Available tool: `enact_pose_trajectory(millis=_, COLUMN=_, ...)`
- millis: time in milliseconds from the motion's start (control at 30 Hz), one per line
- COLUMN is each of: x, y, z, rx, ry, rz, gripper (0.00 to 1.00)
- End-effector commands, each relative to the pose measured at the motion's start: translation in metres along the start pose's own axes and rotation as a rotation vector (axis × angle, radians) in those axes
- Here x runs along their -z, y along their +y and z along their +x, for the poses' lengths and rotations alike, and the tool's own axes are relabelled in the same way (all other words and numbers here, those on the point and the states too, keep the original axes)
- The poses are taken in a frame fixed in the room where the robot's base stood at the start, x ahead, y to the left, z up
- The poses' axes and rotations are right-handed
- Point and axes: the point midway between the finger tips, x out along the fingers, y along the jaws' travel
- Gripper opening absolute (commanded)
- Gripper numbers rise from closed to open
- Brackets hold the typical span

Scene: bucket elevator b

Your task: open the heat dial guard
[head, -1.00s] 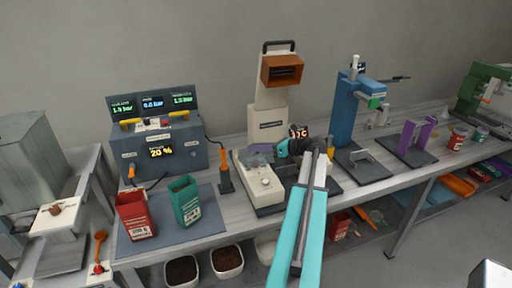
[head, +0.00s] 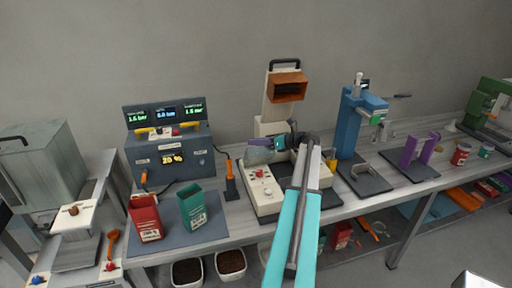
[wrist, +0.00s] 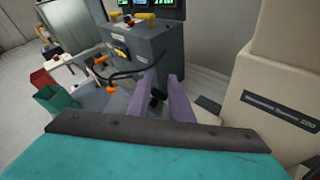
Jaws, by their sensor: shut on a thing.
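The heat dial guard (head: 258,156) is a clear, greyish cover on the white control box (head: 264,196) in the head view. It stands tilted up, and a red dial (head: 260,173) shows uncovered in front of it. My gripper (head: 262,143) reaches in from the right at the guard's upper edge. In the wrist view my two purple fingers (wrist: 160,97) are closed around a small black piece (wrist: 157,97), which looks like the guard's tab. The clear part of the guard is hard to make out in that view.
A white sealer column with an orange head (head: 287,86) stands just behind the control box. A grey console (head: 168,152) with displays, an orange-handled tool (head: 230,182), and red (head: 145,218) and green (head: 193,207) pouches are to the left. A blue press (head: 354,125) stands right.

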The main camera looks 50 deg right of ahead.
Motion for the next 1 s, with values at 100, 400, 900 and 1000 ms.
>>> enact_pose_trajectory(millis=100, x=-0.011, y=-0.01, z=0.007, rx=0.007, ry=-0.007, rz=-0.002, gripper=0.0)
enact_pose_trajectory(millis=400, x=-0.015, y=-0.02, z=0.017, rx=0.011, ry=-0.001, rz=0.0, gripper=0.0)
enact_pose_trajectory(millis=900, x=-0.011, y=-0.022, z=0.019, rx=0.012, ry=0.004, rz=0.003, gripper=0.0)
enact_pose_trajectory(millis=1000, x=-0.011, y=-0.022, z=0.019, rx=0.012, ry=0.004, rz=0.003, gripper=0.25)
